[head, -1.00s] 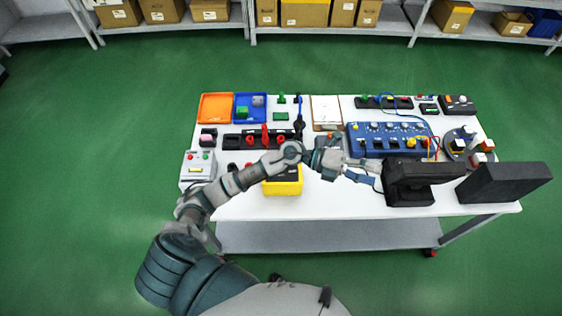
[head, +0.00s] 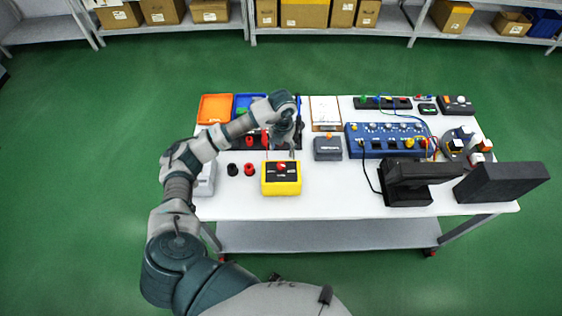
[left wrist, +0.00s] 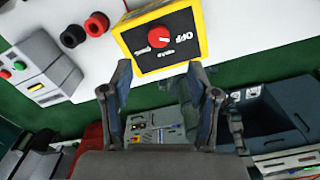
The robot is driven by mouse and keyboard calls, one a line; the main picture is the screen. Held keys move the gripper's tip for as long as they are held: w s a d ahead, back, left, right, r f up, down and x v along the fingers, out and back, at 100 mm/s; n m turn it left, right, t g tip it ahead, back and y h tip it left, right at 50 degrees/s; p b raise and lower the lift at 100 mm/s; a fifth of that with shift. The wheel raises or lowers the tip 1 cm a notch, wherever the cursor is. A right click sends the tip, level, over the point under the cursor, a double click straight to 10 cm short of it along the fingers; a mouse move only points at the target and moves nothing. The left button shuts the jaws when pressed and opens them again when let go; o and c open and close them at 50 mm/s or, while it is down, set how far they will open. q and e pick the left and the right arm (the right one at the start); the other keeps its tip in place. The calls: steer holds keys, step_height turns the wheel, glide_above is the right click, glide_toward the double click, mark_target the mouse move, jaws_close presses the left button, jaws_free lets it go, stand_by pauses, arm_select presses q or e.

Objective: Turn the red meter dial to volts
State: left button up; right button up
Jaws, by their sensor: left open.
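The yellow meter (head: 281,187) with a black face stands near the table's front edge, left of centre. Its red dial (head: 281,167) is on top. In the left wrist view the red dial (left wrist: 158,41) has a white mark on the side towards the word OFF; the other labels are hard to read. My left gripper (head: 281,154) points down just behind the meter. In the left wrist view its open fingers (left wrist: 160,85) are empty, with the yellow meter (left wrist: 185,66) beyond the fingertips and the dial untouched. My right gripper is not in view.
A black and a red ring-shaped part (head: 249,169) lie left of the meter. A grey box (head: 328,148) stands to its right, and a blue panel (head: 385,141) with a cable is farther right. A black device (head: 408,180) stands at the front right. Bare table lies between it and the meter.

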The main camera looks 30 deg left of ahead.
mark_target(280, 164)
arm_select(q)
steer(key=f, duration=0.6)
steer(key=f+p, duration=0.1)
steer(key=f, duration=0.2)
steer(key=shift+a+f, duration=0.15)
steer(key=shift+a, duration=0.1)
steer(key=shift+a+f, duration=0.2)
steer(key=shift+f, duration=0.1)
steer(key=shift+d, duration=0.25)
steer(key=shift+d+r, duration=0.1)
steer(key=shift+d, duration=0.05)
steer(key=c, duration=0.3)
steer(key=shift+d, duration=0.1)
jaws_close()
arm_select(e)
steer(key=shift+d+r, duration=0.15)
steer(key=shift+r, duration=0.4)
